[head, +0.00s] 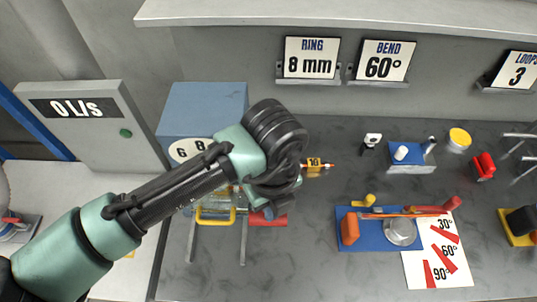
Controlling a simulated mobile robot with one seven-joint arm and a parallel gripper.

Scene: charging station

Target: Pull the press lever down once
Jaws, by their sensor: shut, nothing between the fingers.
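A blue box-shaped machine (205,108) with a round white dial showing 6 and 8 stands at the left end of the bench. It looks like the press, but I cannot tell for sure. Its lower front is partly hidden behind my arm. A yellow handle (216,217) and a red bar (272,221) show below my wrist; I cannot tell whether the red bar is the press lever. My gripper (268,209) is at the arm's end, in front of the machine by the red bar, mostly hidden by my wrist. It is shut and empty; contact with the bar cannot be judged.
A blue bending fixture (353,235) with a red-tipped arm sits right of centre, beside a white angle card (437,270). Signs for ring, bend and loops stand along the back. A small orange-tagged part (314,163) lies right of my wrist. Bare bench lies between.

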